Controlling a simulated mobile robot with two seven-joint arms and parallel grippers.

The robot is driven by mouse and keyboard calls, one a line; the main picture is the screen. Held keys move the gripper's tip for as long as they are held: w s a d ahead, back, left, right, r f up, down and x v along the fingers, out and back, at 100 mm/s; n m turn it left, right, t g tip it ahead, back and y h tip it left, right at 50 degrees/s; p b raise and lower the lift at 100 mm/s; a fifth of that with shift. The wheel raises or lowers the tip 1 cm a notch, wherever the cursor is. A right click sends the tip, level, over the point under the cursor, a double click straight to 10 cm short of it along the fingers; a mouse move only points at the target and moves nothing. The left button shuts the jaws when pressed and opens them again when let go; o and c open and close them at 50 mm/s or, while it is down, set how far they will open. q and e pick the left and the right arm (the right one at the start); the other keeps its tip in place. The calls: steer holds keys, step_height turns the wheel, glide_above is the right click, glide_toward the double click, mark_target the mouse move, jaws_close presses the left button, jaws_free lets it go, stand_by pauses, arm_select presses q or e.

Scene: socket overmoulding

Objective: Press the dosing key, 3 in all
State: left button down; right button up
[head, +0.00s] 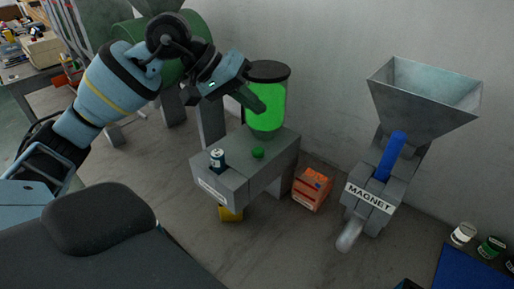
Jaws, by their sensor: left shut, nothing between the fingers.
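The dosing machine is a grey block (238,178) with a clear green container (267,117) under a dark lid at its back. A small round green key (258,152) sits on the block's top face, and it looks like the dosing key. My left gripper (259,107) reaches in from the upper left. It is shut and empty, above the key in the picture, and overlaps the green container. A gap shows between the fingertips and the key. I cannot tell whether the gripper touches the container. My right gripper is not in view.
A small dark can (217,160) stands on the block left of the key. A yellow object (231,213) shows under the block. An orange box (312,188) stands to the right, then a grey hopper labelled MAGNET (370,198). Small jars (463,234) stand at far right.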

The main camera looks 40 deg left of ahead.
mark_target(253, 150)
arm_select(q)
steer(key=m, duration=0.3)
steer(key=shift+r+h, duration=0.3)
steer(key=shift+r, duration=0.1)
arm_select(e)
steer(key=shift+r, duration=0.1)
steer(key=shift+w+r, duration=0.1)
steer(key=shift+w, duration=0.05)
arm_select(q)
steer(key=shift+f, duration=0.15)
